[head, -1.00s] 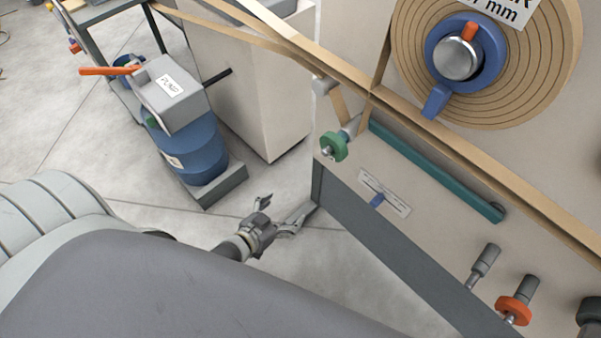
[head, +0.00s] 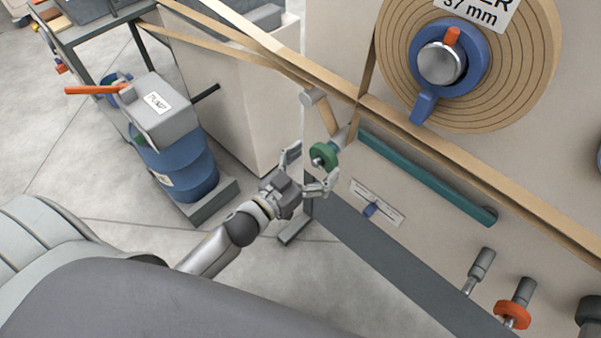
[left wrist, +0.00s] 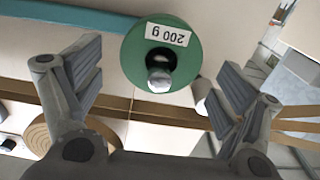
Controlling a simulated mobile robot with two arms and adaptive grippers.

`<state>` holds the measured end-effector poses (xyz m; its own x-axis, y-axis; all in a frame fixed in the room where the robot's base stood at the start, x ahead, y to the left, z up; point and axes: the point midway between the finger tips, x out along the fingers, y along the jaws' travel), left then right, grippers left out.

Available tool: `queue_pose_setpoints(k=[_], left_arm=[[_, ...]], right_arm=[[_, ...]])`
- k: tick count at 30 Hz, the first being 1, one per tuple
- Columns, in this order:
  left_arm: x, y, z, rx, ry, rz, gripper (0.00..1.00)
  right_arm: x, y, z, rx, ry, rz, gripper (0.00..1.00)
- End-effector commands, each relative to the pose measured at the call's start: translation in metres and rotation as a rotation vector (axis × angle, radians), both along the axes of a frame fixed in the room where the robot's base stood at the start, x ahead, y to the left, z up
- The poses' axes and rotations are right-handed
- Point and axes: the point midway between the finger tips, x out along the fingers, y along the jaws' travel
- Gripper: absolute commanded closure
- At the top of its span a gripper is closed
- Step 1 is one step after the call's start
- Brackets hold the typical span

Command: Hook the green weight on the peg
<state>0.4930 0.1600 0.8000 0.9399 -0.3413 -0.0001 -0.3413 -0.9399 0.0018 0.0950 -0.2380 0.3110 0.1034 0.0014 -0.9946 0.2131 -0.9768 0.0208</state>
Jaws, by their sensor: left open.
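The green weight (head: 325,154) is a round disc on a metal pin on the pale machine panel, left of the teal bar. In the left wrist view the green weight (left wrist: 133,62) carries a "200 g" label, with a metal pin end in its central hole. My left gripper (head: 309,169) is open and empty, its fingers pointing at the weight from the near left. In the left wrist view the weight lies between the spread fingers, no clear contact visible. A bare grey peg (head: 482,262) juts from the panel at lower right. My right gripper is not in view.
An orange-red disc (head: 513,315) sits on another peg (head: 524,290) beside the bare one. The teal bar (head: 430,178), tan strips and a large wound roll (head: 390,65) are on the panel.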

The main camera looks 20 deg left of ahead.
Motion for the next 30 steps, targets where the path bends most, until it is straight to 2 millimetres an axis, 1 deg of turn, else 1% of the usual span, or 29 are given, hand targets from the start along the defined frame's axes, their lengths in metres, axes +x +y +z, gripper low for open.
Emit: queue_pose_setpoints(k=[1,3,7,12,18,19,30], left_arm=[[0.008,-0.003,0.002,0.0,-0.002,-0.001,0.1],[0.016,-0.006,0.001,-0.001,-0.002,0.0,0.1],[0.026,-0.01,0.0,-0.001,-0.001,0.0,0.1],[0.031,-0.012,0.0,0.0,0.001,0.0,0.1],[0.031,-0.012,0.0,0.0,0.001,0.0,0.1],[0.031,-0.012,0.0,0.0,0.001,0.0,0.11],[0.031,-0.012,0.0,0.0,0.001,0.0,0.59]], right_arm=[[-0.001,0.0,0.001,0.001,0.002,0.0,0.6],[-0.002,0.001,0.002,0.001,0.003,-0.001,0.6],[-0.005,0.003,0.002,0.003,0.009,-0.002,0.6],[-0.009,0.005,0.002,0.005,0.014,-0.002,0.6],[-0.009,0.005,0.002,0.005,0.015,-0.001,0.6],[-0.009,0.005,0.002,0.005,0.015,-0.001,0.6],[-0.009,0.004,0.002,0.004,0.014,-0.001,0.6]])
